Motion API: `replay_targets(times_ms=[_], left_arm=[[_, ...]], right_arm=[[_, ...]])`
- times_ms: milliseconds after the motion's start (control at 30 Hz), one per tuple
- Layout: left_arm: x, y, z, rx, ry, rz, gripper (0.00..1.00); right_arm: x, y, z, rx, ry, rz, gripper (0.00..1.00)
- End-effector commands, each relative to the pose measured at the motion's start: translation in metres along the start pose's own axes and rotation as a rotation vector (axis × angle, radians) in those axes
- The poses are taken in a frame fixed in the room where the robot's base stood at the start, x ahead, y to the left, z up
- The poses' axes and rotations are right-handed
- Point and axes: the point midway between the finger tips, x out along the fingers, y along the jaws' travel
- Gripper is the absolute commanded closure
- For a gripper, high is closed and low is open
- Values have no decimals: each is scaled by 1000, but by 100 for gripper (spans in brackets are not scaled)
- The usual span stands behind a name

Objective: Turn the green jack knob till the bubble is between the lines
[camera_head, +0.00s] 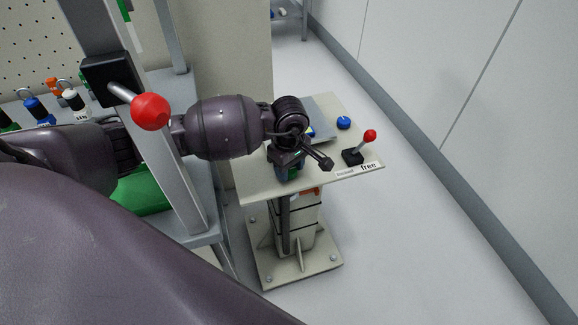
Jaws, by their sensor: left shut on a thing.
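My left gripper (289,160) is at the front left part of the small pedestal table (260,190), pointing down. It is shut on the green jack knob (294,174), of which only a little green shows under the fingers. The wrist and fingers hide most of the knob. My right gripper is not in view.
Another red-balled lever (151,112) is on the grey frame beside my left arm. The floor to the right is clear.

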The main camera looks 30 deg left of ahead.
Motion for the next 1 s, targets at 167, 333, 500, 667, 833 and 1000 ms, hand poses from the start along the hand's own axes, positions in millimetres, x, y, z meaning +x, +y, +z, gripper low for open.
replay_targets(times_ms=[167,333,500,667,833,1000], left_arm=[[-2,0,0,-114,1,2,79],[-3,0,0,-266,1,2,79],[-3,1,0,-428,1,2,79],[-3,1,0,-580,1,2,79],[-4,1,0,-741,0,3,79],[-4,1,0,-903,0,3,79]], right_arm=[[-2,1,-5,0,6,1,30],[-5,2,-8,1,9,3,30],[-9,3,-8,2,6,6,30],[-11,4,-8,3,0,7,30],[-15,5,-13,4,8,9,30],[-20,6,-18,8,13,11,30]])
